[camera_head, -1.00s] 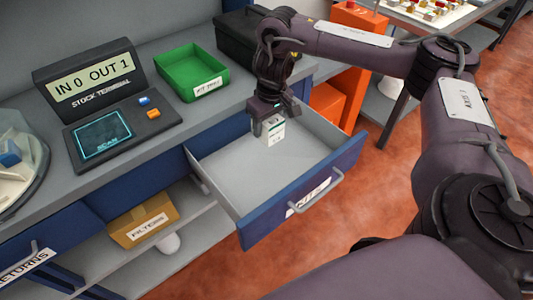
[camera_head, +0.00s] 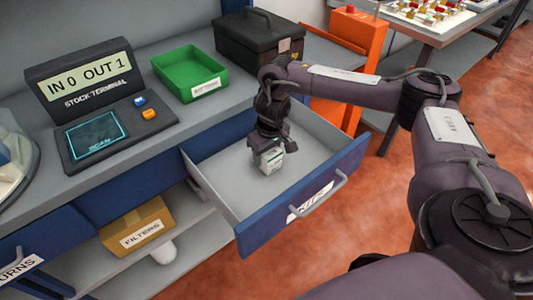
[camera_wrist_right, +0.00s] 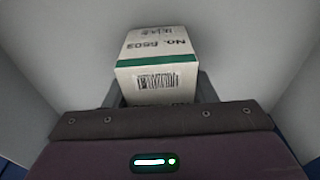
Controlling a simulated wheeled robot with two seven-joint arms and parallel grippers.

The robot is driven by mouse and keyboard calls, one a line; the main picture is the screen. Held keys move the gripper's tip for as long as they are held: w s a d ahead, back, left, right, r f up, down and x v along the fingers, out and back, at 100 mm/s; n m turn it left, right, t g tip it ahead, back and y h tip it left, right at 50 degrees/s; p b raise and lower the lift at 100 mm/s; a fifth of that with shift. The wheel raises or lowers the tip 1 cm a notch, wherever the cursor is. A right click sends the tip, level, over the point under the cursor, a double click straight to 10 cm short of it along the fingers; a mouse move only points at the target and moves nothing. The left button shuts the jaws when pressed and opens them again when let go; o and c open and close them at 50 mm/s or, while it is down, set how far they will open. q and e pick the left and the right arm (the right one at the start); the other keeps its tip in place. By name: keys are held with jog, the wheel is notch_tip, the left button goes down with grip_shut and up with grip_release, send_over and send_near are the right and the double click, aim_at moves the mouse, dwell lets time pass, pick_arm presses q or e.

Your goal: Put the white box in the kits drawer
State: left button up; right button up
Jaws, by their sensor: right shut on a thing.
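The white box (camera_head: 270,161), with a green stripe, is held in my right gripper (camera_head: 268,148), inside the open kits drawer (camera_head: 220,186). The drawer has a grey inside and a blue front with a handle and a partly covered label. In the right wrist view the box (camera_wrist_right: 156,62) shows a barcode, a green band and "No. 5603", with grey drawer walls around it. My right gripper is shut on the box. I cannot tell whether the box touches the drawer floor. My left gripper is not in view.
A green tray (camera_head: 212,92) and a black case (camera_head: 240,45) stand on the counter behind the drawer. The stock terminal (camera_head: 110,135) reads "IN 0 OUT 1". A filters carton (camera_head: 137,222) sits on the shelf below. An orange cabinet (camera_head: 352,55) stands behind the drawer's right side.

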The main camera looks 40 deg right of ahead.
jog(key=shift+f, duration=0.1)
jog(key=o, duration=1.2)
jog(key=r, duration=0.5)
jog(key=shift+s, duration=0.2)
jog(key=r+p, duration=0.1)
jog(key=r, duration=0.1)
jog(key=r+p, duration=0.2)
jog(key=s+r+p, duration=0.1)
jog(key=r, duration=0.2)
jog(key=shift+r+p, duration=0.1)
jog(key=shift+p, duration=0.3)
